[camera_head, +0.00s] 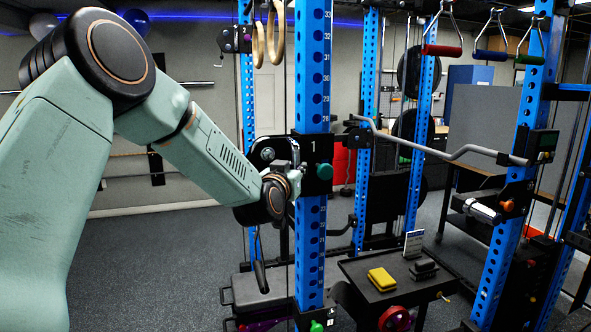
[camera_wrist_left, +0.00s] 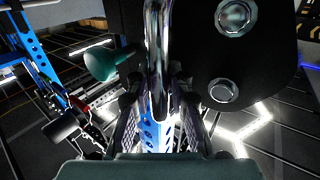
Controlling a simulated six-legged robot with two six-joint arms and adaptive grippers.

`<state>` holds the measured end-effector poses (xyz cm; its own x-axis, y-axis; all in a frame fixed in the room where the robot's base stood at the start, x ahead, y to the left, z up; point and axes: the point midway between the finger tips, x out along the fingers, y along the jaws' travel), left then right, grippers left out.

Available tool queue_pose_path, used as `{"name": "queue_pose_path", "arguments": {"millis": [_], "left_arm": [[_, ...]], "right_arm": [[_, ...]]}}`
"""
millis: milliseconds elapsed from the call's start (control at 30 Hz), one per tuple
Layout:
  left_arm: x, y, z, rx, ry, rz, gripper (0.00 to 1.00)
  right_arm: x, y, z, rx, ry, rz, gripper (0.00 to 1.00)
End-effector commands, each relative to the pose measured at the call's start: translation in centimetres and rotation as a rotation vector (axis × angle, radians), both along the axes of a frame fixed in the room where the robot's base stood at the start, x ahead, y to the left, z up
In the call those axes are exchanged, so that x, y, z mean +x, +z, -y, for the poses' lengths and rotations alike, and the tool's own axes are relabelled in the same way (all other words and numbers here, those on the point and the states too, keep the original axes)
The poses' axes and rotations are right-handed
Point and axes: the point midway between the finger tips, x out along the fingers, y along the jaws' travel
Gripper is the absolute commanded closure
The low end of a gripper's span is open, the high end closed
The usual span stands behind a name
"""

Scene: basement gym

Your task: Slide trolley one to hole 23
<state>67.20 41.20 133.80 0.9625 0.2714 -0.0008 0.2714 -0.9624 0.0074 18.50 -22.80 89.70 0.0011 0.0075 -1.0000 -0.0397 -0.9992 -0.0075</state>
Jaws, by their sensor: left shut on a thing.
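Trolley one (camera_head: 312,150) is a black carriage marked "1" on the blue numbered upright (camera_head: 312,70), with a teal knob (camera_head: 325,171) on its face. Numbers in the low thirties show above it; a small number, seemingly 23, shows just below it. My left gripper (camera_head: 291,180) is at the trolley's left side, partly hidden by my wrist. In the left wrist view, its fingers (camera_wrist_left: 160,108) are closed around a chrome handle (camera_wrist_left: 158,50), beside the trolley's black plate (camera_wrist_left: 240,70) and the teal knob (camera_wrist_left: 100,63). My right gripper is out of view.
A black tray table (camera_head: 357,285) with a yellow block (camera_head: 382,279) stands right of the upright's foot. A grey bent bar (camera_head: 440,150) spans to the right upright (camera_head: 512,170). Gymnastic rings (camera_head: 268,40) hang above. Open floor (camera_head: 160,260) lies left.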

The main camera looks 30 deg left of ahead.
Motion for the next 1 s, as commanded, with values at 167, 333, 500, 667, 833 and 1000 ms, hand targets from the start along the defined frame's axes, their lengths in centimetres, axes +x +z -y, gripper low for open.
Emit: {"name": "queue_pose_path", "arguments": {"millis": [167, 333, 500, 667, 833, 1000], "left_arm": [[0.0, 0.1, 0.0, 0.003, 0.001, 0.002, 1.00], [0.0, -1.0, 0.0, 0.002, 0.000, 0.001, 1.00], [0.0, -3.9, 0.0, 0.001, 0.001, -0.002, 1.00], [0.0, -6.5, 0.0, 0.001, 0.000, -0.005, 1.00], [0.0, -9.3, 0.0, 0.001, -0.001, -0.008, 1.00], [0.0, -11.9, 0.1, -0.001, -0.001, -0.009, 1.00]], "right_arm": [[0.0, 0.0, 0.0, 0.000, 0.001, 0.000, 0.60], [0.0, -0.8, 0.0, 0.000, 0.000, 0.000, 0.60], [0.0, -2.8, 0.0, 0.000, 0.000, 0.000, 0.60], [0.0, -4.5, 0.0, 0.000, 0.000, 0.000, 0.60], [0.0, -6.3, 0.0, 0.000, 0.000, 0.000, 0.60], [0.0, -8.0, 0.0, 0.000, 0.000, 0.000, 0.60]]}}
